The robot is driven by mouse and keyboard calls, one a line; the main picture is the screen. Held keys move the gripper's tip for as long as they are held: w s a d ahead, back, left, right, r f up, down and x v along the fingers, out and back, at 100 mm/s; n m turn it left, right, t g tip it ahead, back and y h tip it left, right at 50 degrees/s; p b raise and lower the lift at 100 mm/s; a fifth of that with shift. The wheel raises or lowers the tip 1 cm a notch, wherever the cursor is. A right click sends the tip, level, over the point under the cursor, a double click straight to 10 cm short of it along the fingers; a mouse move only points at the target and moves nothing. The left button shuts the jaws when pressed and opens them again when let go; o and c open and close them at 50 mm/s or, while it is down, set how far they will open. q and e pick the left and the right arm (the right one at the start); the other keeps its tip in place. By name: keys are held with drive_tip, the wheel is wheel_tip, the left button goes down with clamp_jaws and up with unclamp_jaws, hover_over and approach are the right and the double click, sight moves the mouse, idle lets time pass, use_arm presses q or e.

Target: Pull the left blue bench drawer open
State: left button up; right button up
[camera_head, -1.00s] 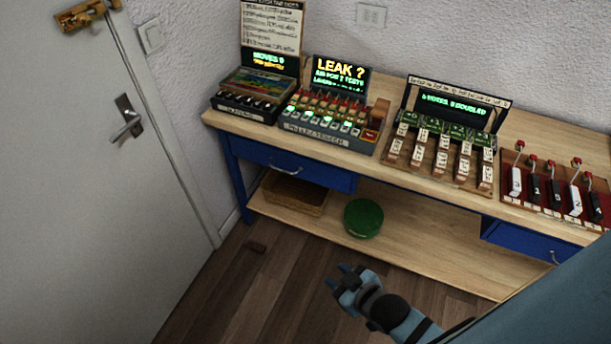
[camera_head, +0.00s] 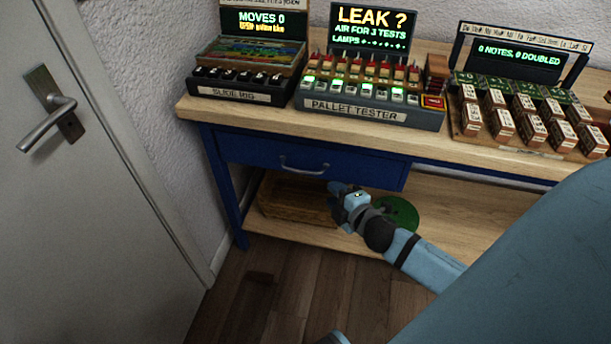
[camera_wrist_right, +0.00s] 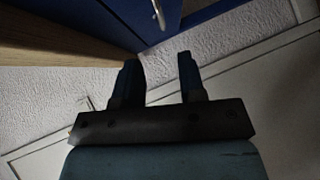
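The left blue bench drawer (camera_head: 245,151) sits under the wooden bench top and looks shut. Its curved metal handle (camera_head: 303,168) is on the middle of its front. The drawer (camera_wrist_right: 120,16) and its handle (camera_wrist_right: 159,14) also show at the top of the right wrist view. My right gripper (camera_head: 342,188) is just below and to the right of the handle in the head view, apart from it. In the wrist view its two fingers (camera_wrist_right: 158,62) are spread with nothing between them. I do not make out my left gripper.
A wicker basket (camera_head: 285,212) and a green round object (camera_head: 400,213) are on the lower shelf, the latter partly behind my right arm. A slide rig (camera_head: 245,92) and pallet tester (camera_head: 365,112) stand on the bench top. A door (camera_head: 60,220) is at left. Floor before the bench is mostly clear.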

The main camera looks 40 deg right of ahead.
approach(309, 173)
drive_tip(key=r+x, duration=0.1)
drive_tip(key=x, duration=0.2)
drive_tip(key=b+x, duration=0.1)
drive_tip(key=x, duration=0.2)
drive_tip(key=f+b+x, duration=0.1)
drive_tip(key=x, duration=0.2)
use_arm(q)
drive_tip(key=shift+w+d+r+t+h, duration=0.25)
drive_tip(key=shift+w+d+r+t, duration=0.15)
drive_tip(key=shift+r, duration=0.2)
drive_tip(key=shift+w+d+r+t+h, duration=0.3)
drive_tip(key=shift+d+r+t, duration=0.1)
drive_tip(key=shift+r, duration=0.2)
use_arm(e)
drive_tip(key=shift+x, duration=0.8)
use_arm(q)
drive_tip(key=shift+a, duration=0.1)
use_arm(e)
drive_tip(key=shift+c, duration=0.2)
clamp_jaws()
